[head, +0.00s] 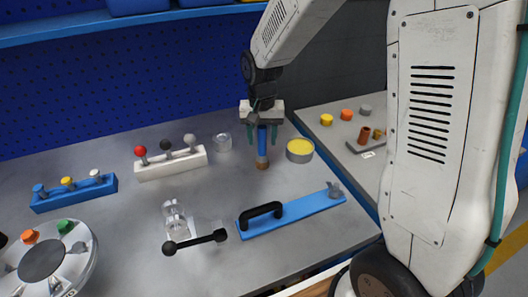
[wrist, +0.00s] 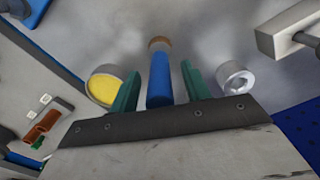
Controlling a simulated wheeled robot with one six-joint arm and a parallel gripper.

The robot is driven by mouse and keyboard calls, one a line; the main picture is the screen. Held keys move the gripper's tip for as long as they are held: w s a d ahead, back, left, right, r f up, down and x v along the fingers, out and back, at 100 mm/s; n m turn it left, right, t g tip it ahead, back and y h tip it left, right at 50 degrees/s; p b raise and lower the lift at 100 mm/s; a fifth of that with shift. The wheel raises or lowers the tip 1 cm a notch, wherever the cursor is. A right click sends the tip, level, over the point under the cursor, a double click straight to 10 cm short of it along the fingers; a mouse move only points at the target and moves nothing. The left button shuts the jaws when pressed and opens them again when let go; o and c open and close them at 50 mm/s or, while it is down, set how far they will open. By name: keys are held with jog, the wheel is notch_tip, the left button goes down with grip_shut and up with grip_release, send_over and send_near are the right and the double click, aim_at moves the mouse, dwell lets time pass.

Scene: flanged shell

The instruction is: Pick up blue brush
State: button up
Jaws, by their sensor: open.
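The blue brush (head: 262,146) stands upright on the grey bench, with a blue handle and a brown lower end touching the surface. My gripper (head: 262,138) is above it, pointing down, with its green fingers on either side of the handle. In the wrist view the brush (wrist: 160,82) lies between the two open fingers of my gripper (wrist: 160,85), with a visible gap on each side.
A grey tin with yellow contents (head: 300,151) stands close right of the brush. A white block with knobs (head: 170,163) is further left. A blue board with a black handle (head: 292,212) lies in front.

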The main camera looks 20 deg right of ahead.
notch_tip(320, 180, down, 2)
grip_shut()
dwell(0.3)
